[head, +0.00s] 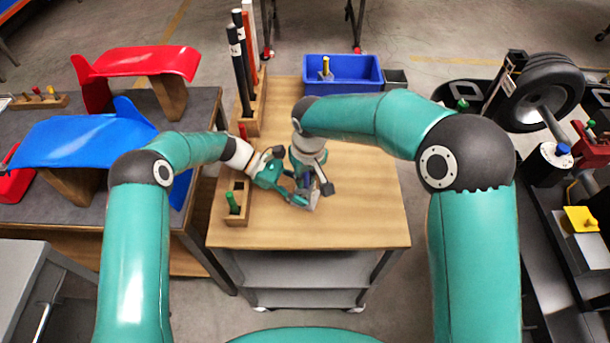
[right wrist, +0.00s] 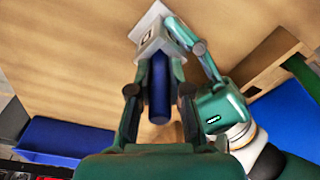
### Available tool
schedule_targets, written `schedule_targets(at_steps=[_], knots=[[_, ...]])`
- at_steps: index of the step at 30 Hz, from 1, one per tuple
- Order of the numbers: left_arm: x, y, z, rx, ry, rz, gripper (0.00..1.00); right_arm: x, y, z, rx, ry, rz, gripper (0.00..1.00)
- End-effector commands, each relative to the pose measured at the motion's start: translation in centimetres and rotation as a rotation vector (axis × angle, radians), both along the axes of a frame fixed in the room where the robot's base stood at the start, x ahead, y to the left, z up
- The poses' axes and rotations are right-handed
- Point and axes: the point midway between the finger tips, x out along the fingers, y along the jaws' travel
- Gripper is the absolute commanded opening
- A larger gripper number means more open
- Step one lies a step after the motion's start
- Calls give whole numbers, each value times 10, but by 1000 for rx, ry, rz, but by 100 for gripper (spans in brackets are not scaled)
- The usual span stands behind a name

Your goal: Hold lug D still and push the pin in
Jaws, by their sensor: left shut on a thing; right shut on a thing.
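A pale grey lug (right wrist: 147,43) with a dark mark, its letter not readable, sits in the jaws of my left gripper (right wrist: 172,32). My right gripper (right wrist: 158,78) is shut on a blue pin (right wrist: 160,95), which points at the lug. The pin's end meets the lug's near side in this view; how deep it sits is hidden. In the head view, my left gripper (head: 296,196) and right gripper (head: 313,183) are close together over the wooden tabletop (head: 365,215). The lug and pin are mostly hidden there by the grippers.
A wooden pin block (head: 236,217) with a green pin (head: 233,203) stands at the table's left edge. A blue bin (head: 345,88) at the back holds a grey part with a yellow pin (head: 326,66). Dark rods (head: 239,65) stand behind left. The table's right side is clear.

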Motion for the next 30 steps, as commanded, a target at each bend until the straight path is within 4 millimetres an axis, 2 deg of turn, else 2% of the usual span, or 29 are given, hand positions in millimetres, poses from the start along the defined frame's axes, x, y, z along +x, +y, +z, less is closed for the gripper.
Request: schedule_targets(at_steps=[1,2,6,15,19,23,30], knots=[[-1,0,-1,1,3,-2,13,0,0,0,0,0,0,0],[-1,0,-1,1,3,-2,13,0,0,0,0,0,0,23],[-1,0,-1,1,3,-2,13,0,0,0,0,0,0,46],[-1,0,-1,1,3,-2,13,0,0,0,0,0,0,47],[-1,0,-1,1,3,-2,13,-1,0,7,0,-1,0,47],[-1,0,-1,1,3,-2,13,-2,-1,24,1,-3,-1,47],[-1,0,-1,1,3,-2,13,-7,-3,72,2,-4,0,47]])
